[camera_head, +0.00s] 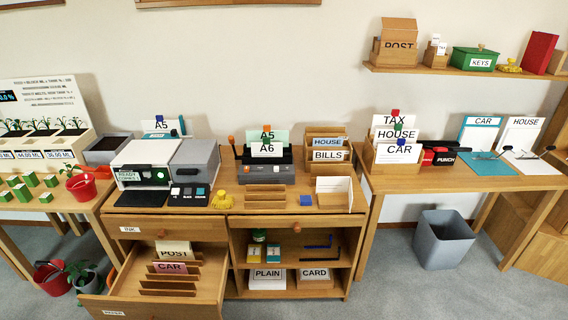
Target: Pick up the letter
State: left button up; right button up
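No single item in view is marked as the letter. A plain white sheet (334,186) stands in a small wooden holder (336,203) on the right part of the middle desk; I cannot tell whether it is the letter. A cream POST card (173,248) and a pink CAR card (170,267) stand in the slotted open drawer (190,285) at the lower left. Neither of my grippers shows in the head view.
A printer (146,163) stands left on the middle desk. A yellow item (222,199) and a blue block (306,200) lie near its front edge. The open drawer juts out over the floor. The right desk (440,182) holds labelled files and clipboards, with a grey bin (443,240) below.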

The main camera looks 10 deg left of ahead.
aim_at(165, 267)
jog(key=u, duration=1.35)
jog(key=i+l, duration=0.2)
jog(key=l, duration=0.2)
jog(key=i+l+z, duration=0.15)
jog(key=l, duration=0.3)
jog(key=i+l, duration=0.3)
jog(key=i+l+z, duration=0.1)
jog(key=i+l, duration=0.15)
jog(key=l, duration=0.25)
